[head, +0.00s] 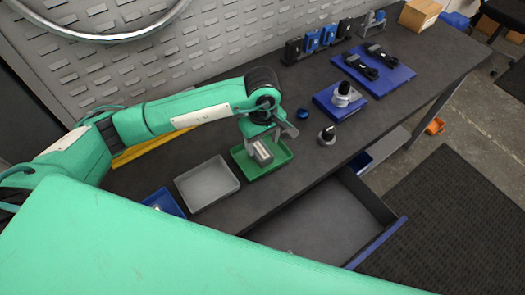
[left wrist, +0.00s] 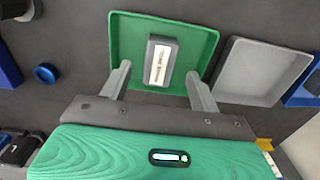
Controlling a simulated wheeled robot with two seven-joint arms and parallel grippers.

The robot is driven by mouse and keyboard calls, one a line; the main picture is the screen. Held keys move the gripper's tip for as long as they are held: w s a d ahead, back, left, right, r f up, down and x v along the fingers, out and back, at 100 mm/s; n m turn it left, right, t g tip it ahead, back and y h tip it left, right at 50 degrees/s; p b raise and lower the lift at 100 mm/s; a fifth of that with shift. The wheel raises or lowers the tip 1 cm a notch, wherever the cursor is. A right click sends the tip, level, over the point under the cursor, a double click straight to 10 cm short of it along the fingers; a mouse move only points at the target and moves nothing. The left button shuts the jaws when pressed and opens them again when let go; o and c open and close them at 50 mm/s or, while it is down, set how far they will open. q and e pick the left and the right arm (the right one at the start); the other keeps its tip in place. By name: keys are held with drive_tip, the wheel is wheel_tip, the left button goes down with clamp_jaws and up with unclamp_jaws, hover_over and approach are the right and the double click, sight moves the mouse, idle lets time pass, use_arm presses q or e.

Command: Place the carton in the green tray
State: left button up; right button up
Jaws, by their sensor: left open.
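The carton (left wrist: 161,63) is a small grey box with a pale label on its top. It lies inside the green tray (left wrist: 205,40), near the tray's front wall in the left wrist view. In the head view the carton (head: 263,153) shows within the green tray (head: 275,168), partly hidden by my gripper. My left gripper (head: 259,143) is just over the tray, pointing down. Its two fingers are apart, one on each side of the carton, with gaps visible in the left wrist view. My right gripper is not in view.
A grey tray (head: 207,185) stands left of the green one, with a blue tray (head: 164,203) beyond it. A black knob-like part (head: 327,136) and a blue cap (head: 302,114) lie to the right. An open drawer (head: 325,222) juts out at the bench front.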

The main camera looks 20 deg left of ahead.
sight(262, 152)
use_arm(q)
wheel_tip(262, 152, up, 6)
drive_tip(key=b, duration=0.1)
drive_tip(key=shift+r, duration=0.25)
idle(0.4)
